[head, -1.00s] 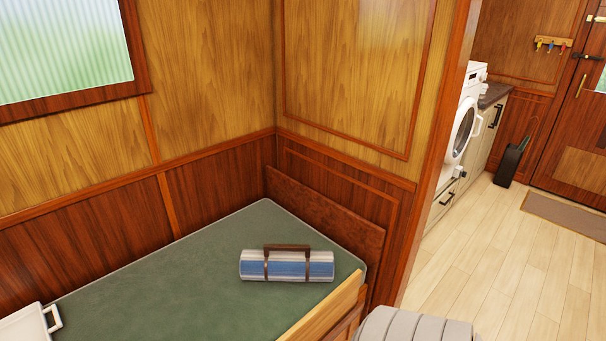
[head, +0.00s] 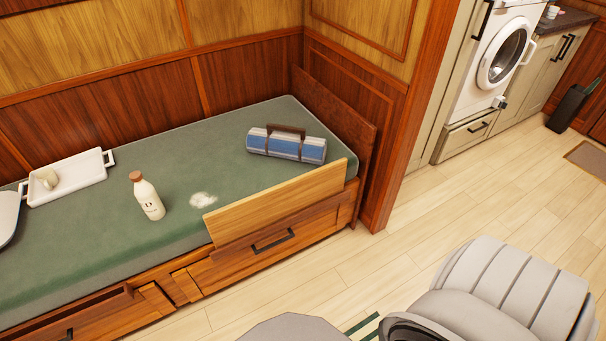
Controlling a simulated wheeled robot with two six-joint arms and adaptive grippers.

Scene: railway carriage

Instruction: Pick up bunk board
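The bunk board (head: 280,200) is a light wooden plank. It stands on edge along the front of the bunk, at the end nearer the doorway. Its top edge rises above the green mattress (head: 150,255), and a drawer front (head: 262,250) shows below it. Neither of my grippers is in view.
On the mattress lie a rolled striped blanket (head: 286,148), a cream bottle (head: 149,198), a white patch (head: 203,200) and a white tray (head: 75,182) with a mug (head: 46,178). A grey ribbed seat (head: 510,290) stands at lower right. Pale floor (head: 370,255) is clear before the board.

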